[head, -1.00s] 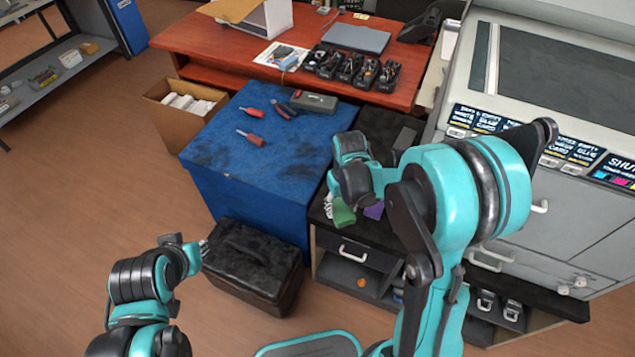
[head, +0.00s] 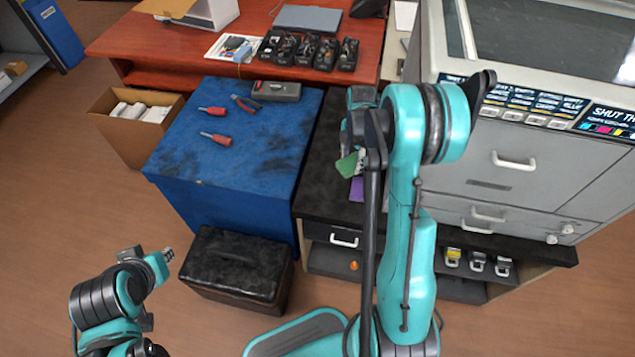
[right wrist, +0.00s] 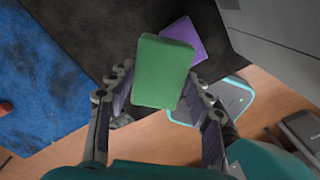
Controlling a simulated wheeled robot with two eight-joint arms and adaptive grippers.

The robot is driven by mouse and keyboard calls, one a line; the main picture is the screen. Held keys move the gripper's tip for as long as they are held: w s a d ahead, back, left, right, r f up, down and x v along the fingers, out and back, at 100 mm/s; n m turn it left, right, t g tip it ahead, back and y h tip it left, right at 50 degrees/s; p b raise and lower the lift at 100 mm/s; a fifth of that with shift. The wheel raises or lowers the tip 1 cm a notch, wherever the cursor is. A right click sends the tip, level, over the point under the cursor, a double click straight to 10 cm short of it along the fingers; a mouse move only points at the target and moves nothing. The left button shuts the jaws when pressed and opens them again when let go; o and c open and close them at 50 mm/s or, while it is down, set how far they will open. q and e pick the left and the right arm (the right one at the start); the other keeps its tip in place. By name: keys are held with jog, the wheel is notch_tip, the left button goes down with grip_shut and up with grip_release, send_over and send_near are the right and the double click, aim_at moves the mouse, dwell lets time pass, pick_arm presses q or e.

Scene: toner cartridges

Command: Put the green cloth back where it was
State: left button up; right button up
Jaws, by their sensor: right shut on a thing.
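The green cloth (head: 347,166), a flat folded block, is between the fingers of my right gripper (right wrist: 160,86), which is shut on it. The right wrist view shows the cloth (right wrist: 161,72) large, above the black top. A purple cloth (head: 356,189) lies on the black cabinet top (head: 322,190); in the right wrist view it (right wrist: 184,42) is partly hidden behind the green one. My right arm hides part of the cabinet top in the head view. My left gripper (head: 168,254) is away at lower left, over the floor; its finger gap is too small to judge.
A blue-topped table (head: 235,155) with screwdrivers, pliers and a grey box adjoins the cabinet on the left. A large grey printer (head: 510,150) stands on the right. A black case (head: 235,262) sits on the floor in front. A red desk (head: 165,45) is behind.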

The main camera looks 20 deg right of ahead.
jog(key=w+a+f+b, duration=0.1)
jog(key=a+f, duration=0.1)
jog(key=a, duration=0.1)
jog(key=w+a+f+b, duration=0.1)
jog(key=w+a+f, duration=0.1)
jog(key=a, duration=0.1)
jog(key=w+a+f+b, duration=0.1)
jog(key=w+a+f, duration=0.1)
jog(key=a, duration=0.1)
jog(key=shift+w+a+f, duration=0.1)
jog(key=shift+a+f, duration=0.15)
jog(key=shift+f, duration=0.1)
jog(key=shift+f+b, duration=1.15)
jog(key=shift+f, duration=0.8)
jog(key=shift+f, duration=0.1)
jog(key=o, duration=1.1)
